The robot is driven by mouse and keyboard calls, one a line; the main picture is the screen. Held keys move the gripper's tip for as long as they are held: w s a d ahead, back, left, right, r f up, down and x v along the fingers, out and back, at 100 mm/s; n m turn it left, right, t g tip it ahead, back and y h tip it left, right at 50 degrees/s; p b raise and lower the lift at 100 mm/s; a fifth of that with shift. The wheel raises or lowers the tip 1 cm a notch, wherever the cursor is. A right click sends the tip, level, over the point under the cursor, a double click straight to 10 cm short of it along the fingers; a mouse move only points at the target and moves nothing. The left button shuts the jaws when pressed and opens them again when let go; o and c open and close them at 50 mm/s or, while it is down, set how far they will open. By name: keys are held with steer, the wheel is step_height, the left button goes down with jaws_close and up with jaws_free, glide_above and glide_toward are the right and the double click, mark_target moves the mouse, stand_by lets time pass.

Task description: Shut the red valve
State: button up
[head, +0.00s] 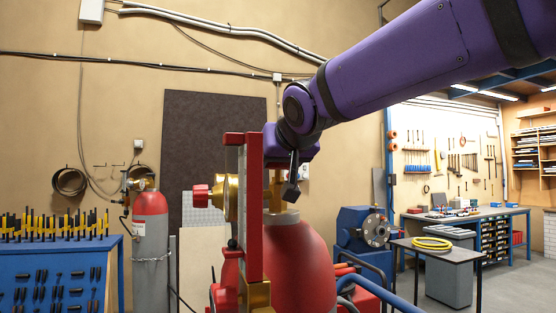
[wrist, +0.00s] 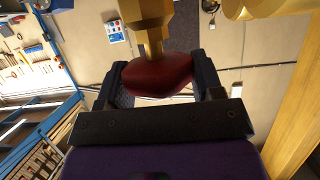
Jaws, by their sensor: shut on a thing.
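The red valve handle (wrist: 158,76) sits on a brass stem (wrist: 150,25) in the wrist view. My gripper (wrist: 158,82) has one dark finger on each side of the handle and is shut on it. In the head view my gripper (head: 288,187) hangs down from my purple arm, beside the upright red frame. One dark finger shows there above the red tank (head: 290,250). I cannot make out the gripped handle in the head view; the frame and gripper hide that spot.
The red frame (head: 253,215) stands close left of my gripper. Left of it a brass fitting with a red knob (head: 200,197) sticks out. A blue-grey flanged machine (head: 362,228) stands at right. A small table (head: 455,254) with a yellow coil is farther right.

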steer(key=o, duration=0.9)
steer(key=v, duration=1)
steer(key=shift+s+d+r, duration=0.15)
steer(key=shift+s+r, duration=0.05)
steer(key=shift+s, duration=0.1)
